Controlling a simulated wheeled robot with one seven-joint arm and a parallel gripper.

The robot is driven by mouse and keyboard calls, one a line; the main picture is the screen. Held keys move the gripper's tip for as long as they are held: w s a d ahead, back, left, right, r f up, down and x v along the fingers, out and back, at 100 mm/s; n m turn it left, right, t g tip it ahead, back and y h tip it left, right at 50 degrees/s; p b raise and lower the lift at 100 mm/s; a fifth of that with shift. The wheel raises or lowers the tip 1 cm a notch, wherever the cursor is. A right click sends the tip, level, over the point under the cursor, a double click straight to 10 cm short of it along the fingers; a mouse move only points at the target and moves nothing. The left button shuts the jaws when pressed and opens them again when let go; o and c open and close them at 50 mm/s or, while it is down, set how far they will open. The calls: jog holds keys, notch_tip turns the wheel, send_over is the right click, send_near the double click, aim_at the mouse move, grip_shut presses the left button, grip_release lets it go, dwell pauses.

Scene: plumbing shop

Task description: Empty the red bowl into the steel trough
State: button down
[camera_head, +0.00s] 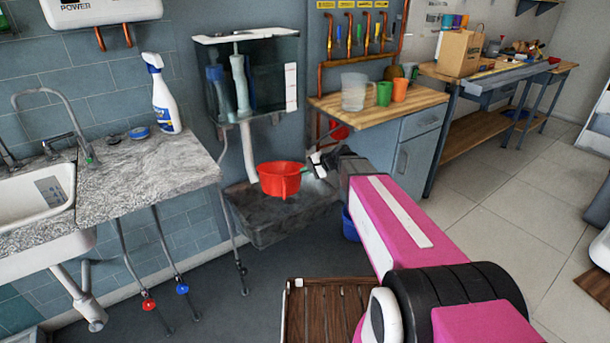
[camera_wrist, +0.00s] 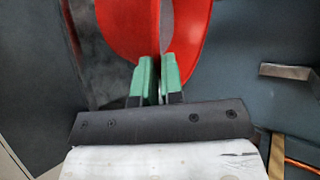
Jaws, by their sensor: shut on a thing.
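The red bowl (camera_head: 279,181) is held in the air above the steel trough (camera_head: 265,225) in the head view, and looks about upright. My gripper (camera_head: 306,168) is at the bowl's right side, shut on its rim or wall. In the wrist view the green fingertips of my gripper (camera_wrist: 160,75) pinch the wall of the red bowl (camera_wrist: 130,30), which fills the top of the picture. The grey trough lies below the bowl, low against the wall. What is inside the bowl cannot be made out.
A clear cistern (camera_head: 252,80) with a pipe hangs above the trough. A granite counter (camera_head: 150,172) with a spray bottle (camera_head: 162,95) stands left. A wooden-topped cabinet (camera_head: 410,98) with a pitcher (camera_head: 354,92) and cups stands right. A slatted wooden stand (camera_head: 320,312) is in front.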

jog(key=w+d+f+m+g+y, duration=0.1)
jog(key=w+d+m+g+y, duration=0.1)
jog(key=w+m, duration=0.3)
jog(key=w+d+f+m+g+y, duration=0.1)
jog(key=w+d+m+g+y, duration=0.1)
jog(key=w+m+g+y, duration=0.2)
jog(key=shift+w+d+f+m+y, duration=0.4)
jog(key=shift+m+y, duration=0.2)
jog(key=shift+m, duration=0.2)
dwell(0.7)
